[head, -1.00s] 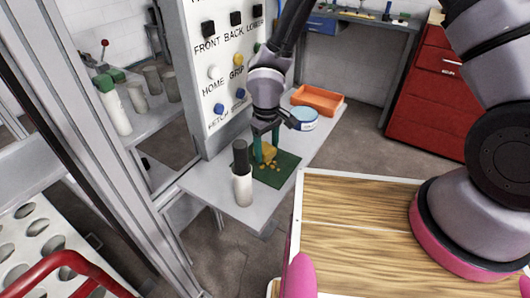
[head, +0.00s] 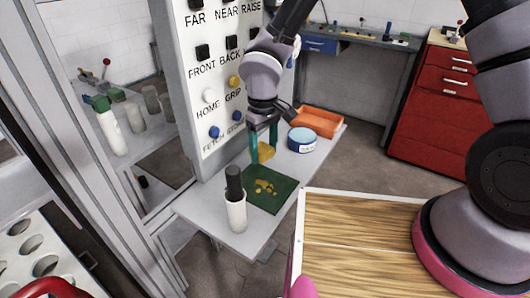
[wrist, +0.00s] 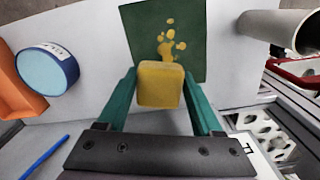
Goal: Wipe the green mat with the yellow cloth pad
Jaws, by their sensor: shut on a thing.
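The yellow cloth pad (wrist: 160,84) is held between the two teal fingers of my gripper (head: 263,147). In the head view the pad (head: 266,152) hangs above the far edge of the green mat (head: 283,199), apart from it. The mat lies flat on the grey shelf. Several yellow spots (head: 265,187) lie near its middle, and they also show in the wrist view (wrist: 168,46).
A white bottle with a dark cap (head: 236,212) stands close to the mat's left front corner. A blue-and-white round tin (head: 301,140) and an orange tray (head: 318,121) are behind right. The button panel (head: 207,70) rises at the shelf's left.

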